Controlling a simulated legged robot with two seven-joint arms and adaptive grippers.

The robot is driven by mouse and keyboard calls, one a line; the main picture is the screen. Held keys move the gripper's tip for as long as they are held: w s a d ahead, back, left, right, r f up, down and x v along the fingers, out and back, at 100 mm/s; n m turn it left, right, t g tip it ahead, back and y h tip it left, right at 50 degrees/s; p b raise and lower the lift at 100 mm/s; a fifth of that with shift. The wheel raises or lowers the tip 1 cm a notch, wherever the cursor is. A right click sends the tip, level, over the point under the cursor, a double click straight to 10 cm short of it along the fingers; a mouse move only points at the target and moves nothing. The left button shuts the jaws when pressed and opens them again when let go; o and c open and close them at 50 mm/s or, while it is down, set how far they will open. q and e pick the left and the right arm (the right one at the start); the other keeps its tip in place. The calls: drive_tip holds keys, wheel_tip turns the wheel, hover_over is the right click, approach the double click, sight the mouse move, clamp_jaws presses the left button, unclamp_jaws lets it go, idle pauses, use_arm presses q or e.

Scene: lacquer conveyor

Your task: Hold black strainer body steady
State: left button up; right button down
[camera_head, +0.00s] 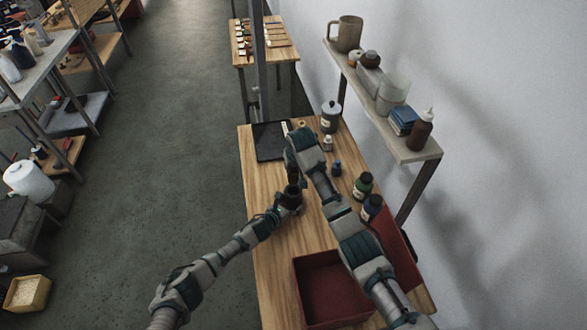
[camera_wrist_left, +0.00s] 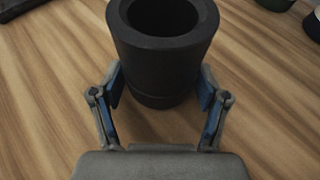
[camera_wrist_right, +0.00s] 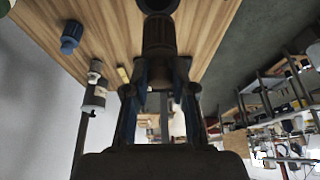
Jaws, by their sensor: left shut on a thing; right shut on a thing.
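The black strainer body (camera_wrist_left: 165,62) is a thick-walled, open-topped cylinder standing on the wooden table in the left wrist view. My left gripper (camera_wrist_left: 160,88) is shut on it, with a blue-padded finger at each side. In the head view the body (camera_head: 290,196) is a small dark shape at the tip of my left gripper (camera_head: 280,208). My right gripper (camera_wrist_right: 161,70) is shut on a dark ribbed cylindrical piece (camera_wrist_right: 158,36). In the right wrist view the body's dark round end (camera_wrist_right: 158,4) is cut off by the top edge, beside the ribbed piece. I cannot tell whether they touch.
A red-brown tray (camera_head: 300,285) stands at the table's near end. A green-black bottle (camera_head: 363,186), a blue-black bottle (camera_head: 372,207) and a small blue jar (camera_head: 336,168) stand right of my right arm. A black mat (camera_head: 270,141) lies at the far end. A wall shelf (camera_head: 415,150) overhangs the right side.

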use_arm(q)
drive_tip(key=o, duration=1.4)
drive_tip(key=shift+f, duration=0.1)
drive_tip(key=shift+a, duration=0.1)
drive_tip(key=v, duration=1.1)
drive_tip(key=shift+s+a, duration=0.2)
drive_tip(key=shift+a, duration=0.15)
